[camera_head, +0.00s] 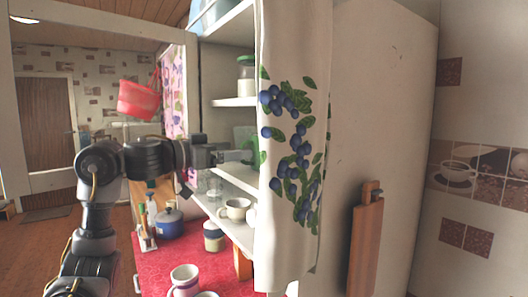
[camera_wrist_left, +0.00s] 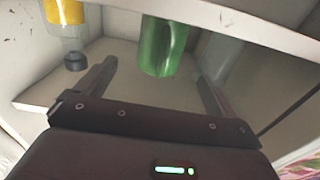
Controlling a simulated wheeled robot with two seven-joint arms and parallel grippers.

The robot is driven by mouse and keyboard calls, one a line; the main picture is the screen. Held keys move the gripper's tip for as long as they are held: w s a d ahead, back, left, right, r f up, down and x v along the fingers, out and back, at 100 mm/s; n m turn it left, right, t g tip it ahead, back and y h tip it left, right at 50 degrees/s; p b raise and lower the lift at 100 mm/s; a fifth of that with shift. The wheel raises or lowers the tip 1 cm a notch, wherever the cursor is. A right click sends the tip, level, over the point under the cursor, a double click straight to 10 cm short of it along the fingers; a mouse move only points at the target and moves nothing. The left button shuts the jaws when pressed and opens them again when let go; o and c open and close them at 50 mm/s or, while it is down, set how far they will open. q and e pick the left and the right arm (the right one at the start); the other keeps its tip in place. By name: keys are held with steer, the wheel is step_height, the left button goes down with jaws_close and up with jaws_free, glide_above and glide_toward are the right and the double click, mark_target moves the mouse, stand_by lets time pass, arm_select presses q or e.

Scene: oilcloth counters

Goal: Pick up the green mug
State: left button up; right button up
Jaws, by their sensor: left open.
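The green mug (camera_head: 245,137) stands on a shelf of the white open cupboard, partly hidden by the hanging curtain and by my gripper. In the left wrist view the mug (camera_wrist_left: 163,47) shows between and beyond the two spread fingers, its far part cut off by a white shelf edge. My left gripper (camera_head: 236,156) reaches in from the left at shelf height, close to the mug. In the left wrist view the gripper (camera_wrist_left: 156,80) is open, with nothing held. I cannot tell whether a finger touches the mug. My right gripper is not in view.
The white curtain (camera_head: 290,190) with blue berries hangs over the shelves' right side. A white cup (camera_head: 235,208) stands on a lower shelf. A blue pot (camera_head: 169,223) and a striped mug (camera_head: 185,280) stand on the red counter (camera_head: 205,265). A yellow-and-clear container (camera_wrist_left: 64,20) is near the left finger.

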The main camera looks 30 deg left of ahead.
mark_target(256, 149)
arm_select(q)
steer(key=shift+x, duration=0.85)
steer(key=shift+w, duration=0.35)
steer(key=shift+d+f, duration=0.1)
steer(key=shift+w+d+p, duration=0.1)
steer(key=shift+d+p, duration=0.05)
steer(key=shift+p, duration=0.35)
steer(key=p+x, duration=0.1)
steer(key=x, duration=0.3)
steer(key=shift+p, duration=0.35)
steer(key=shift+w+d, duration=0.2)
steer(key=shift+w, duration=0.15)
steer(key=shift+s, duration=0.1)
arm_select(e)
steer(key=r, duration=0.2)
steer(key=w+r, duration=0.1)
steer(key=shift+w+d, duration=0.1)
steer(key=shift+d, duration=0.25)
arm_select(q)
steer(key=shift+a, duration=0.1)
